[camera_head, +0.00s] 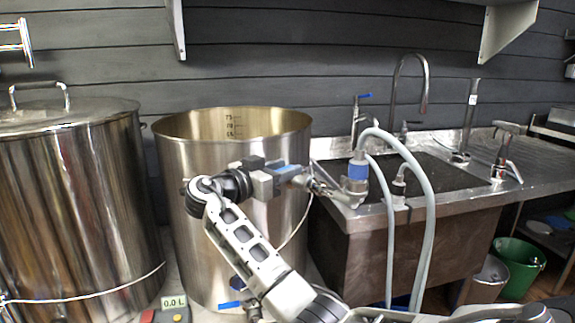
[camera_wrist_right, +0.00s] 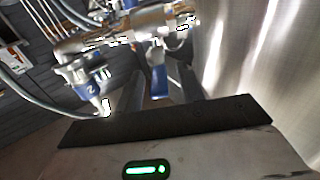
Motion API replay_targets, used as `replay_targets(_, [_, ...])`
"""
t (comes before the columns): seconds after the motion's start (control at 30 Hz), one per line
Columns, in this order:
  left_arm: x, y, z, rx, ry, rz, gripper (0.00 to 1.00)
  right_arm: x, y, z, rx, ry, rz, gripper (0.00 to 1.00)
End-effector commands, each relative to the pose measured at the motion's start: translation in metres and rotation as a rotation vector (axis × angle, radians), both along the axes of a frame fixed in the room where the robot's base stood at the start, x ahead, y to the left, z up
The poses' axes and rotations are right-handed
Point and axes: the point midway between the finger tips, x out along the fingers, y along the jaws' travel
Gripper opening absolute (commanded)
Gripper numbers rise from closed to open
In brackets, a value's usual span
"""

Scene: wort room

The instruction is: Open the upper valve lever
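The upper valve lever is a blue handle (camera_head: 288,172) on a metal valve fitting at the right side of the open steel kettle (camera_head: 180,150). In the right wrist view the blue lever (camera_wrist_right: 158,82) hangs between the fingers of my right gripper (camera_wrist_right: 160,88). In the head view my right gripper (camera_head: 278,178) is at the lever, in front of the kettle wall, and partly hides it. The fingers look apart, one on each side of the lever; I cannot tell whether they touch it. My left gripper is not in view.
A hose joint with a blue collar (camera_head: 358,171) and grey hoses (camera_head: 428,230) lie right of the valve, by the sink (camera_head: 400,250). A lower blue lever (camera_head: 230,304) is near the kettle's base. A lidded steel tank (camera_head: 75,200) stands left. A green bucket (camera_head: 520,262) is at right.

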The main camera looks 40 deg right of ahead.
Motion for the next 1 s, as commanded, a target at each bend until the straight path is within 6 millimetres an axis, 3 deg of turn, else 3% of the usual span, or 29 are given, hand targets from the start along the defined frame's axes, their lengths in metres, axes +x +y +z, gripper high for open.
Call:
replay_targets(0.17, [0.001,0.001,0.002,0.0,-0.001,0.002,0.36,0.0,-0.014,0.0,0.0,0.0,0.0,0.38])
replay_targets(0.47, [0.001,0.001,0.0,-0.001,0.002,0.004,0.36,0.0,-0.016,-0.001,0.001,0.0,0.001,0.38])
replay_targets(0.6, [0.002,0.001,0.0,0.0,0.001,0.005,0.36,0.0,-0.016,0.0,0.001,0.0,0.001,0.02])
replay_targets(1.0, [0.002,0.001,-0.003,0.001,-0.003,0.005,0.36,0.009,-0.002,-0.002,0.002,0.0,0.066,0.0])
